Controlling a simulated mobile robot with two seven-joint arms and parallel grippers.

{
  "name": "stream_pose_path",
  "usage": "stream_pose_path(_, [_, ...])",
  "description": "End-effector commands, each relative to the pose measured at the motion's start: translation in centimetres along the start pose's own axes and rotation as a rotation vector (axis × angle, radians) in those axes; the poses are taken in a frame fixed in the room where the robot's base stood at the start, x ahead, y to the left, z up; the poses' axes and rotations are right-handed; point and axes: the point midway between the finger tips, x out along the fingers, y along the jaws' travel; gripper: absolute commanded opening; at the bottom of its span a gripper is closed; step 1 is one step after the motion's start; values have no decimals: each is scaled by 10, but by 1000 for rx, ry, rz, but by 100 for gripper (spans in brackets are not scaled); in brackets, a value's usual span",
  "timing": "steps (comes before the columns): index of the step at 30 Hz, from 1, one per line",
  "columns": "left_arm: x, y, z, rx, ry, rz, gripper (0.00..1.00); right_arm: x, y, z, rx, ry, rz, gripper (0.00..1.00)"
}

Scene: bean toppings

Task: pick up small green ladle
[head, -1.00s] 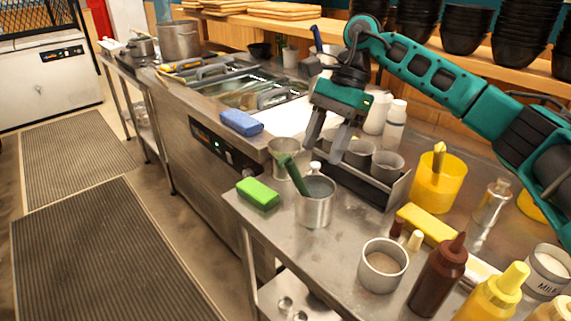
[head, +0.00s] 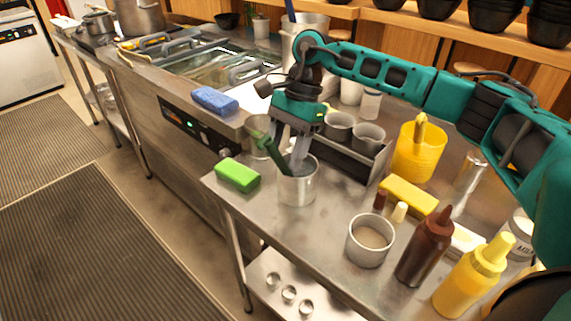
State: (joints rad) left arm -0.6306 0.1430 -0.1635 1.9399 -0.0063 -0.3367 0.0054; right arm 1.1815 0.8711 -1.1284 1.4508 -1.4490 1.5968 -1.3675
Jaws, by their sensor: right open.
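The small green ladle (head: 268,150) stands tilted in a metal cup (head: 297,189) near the table's left edge. Its green handle leans up and left over the rim; its lower end is hidden inside the cup. My right gripper (head: 287,155) is open, pointing down, with its grey fingers at the cup's mouth, close beside the ladle handle. I cannot tell whether a finger touches the handle. My left gripper is not in view.
A green sponge (head: 237,176) lies left of the cup. Another metal cup (head: 259,135) stands behind it. A dark rack with metal cups (head: 367,137) is to the right. An open tin (head: 369,241), a yellow block (head: 408,196) and sauce bottles (head: 425,247) crowd the front right.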

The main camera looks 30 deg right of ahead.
Motion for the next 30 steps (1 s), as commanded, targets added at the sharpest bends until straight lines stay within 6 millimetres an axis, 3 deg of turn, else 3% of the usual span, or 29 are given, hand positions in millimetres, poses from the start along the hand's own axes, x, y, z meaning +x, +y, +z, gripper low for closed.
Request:
stream_pose_path(6, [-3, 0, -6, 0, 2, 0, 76, 30, -2, 1, 1, -1, 2, 55])
stream_pose_path(15, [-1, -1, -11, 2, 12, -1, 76, 35, -3, 1, 1, -1, 0, 55])
stream_pose_path(30, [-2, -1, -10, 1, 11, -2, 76, 35, -3, 1, 1, -2, 0, 7])
